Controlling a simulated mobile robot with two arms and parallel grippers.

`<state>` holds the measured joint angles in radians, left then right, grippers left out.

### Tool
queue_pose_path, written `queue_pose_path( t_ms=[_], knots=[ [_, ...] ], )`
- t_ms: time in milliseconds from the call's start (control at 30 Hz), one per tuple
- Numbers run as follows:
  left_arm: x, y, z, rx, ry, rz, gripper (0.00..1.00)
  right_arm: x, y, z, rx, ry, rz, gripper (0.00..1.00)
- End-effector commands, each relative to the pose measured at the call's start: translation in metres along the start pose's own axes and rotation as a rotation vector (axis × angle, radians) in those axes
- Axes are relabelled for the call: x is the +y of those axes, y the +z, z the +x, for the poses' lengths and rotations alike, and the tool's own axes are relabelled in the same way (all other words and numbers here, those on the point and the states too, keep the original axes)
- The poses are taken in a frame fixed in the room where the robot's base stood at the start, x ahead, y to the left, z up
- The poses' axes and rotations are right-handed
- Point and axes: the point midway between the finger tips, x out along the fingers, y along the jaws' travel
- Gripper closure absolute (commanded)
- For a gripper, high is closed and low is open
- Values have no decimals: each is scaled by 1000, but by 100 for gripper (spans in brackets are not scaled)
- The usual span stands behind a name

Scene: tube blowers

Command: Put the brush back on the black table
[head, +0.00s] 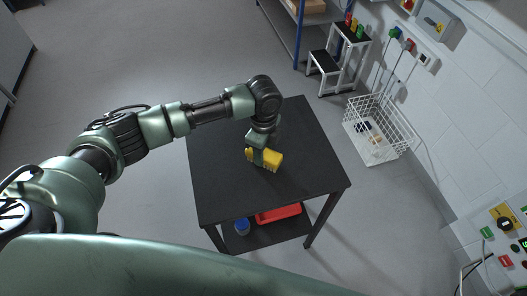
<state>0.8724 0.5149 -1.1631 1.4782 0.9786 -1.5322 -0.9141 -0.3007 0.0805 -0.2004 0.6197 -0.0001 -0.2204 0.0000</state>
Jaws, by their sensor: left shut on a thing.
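The black table (225,190) stands in the middle of the head view, its top bare apart from what is at my gripper. My left gripper (262,160) is over the middle of the table top, pointing down. It is shut on a yellow thing, which I take to be the brush (273,161). The gripper hides part of the brush. I cannot tell whether the brush touches the table top or is held just above it. My right gripper is not in view.
A lower shelf under the table holds a red tray (280,214) and a blue container (242,226). A white wire basket (372,150) stands on the floor to the right. A step stool (325,66) and a shelf rack are behind. A control panel (507,228) is at lower right.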

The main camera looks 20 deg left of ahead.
Motion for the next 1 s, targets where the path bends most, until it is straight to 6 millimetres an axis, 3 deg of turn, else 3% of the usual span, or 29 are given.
queue_pose_path(
  t_ms=[267,300,367,767,1000],
  knots=[
    [0,0,8,0,-1,0,92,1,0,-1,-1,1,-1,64],
    [0,0,8,0,0,0,54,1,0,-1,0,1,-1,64],
    [0,0,8,0,0,0,38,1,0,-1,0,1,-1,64],
    [-1,0,2,1,-3,0,38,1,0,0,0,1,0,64],
    [-2,0,-39,1,-7,1,38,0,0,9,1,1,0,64]
  ],
)
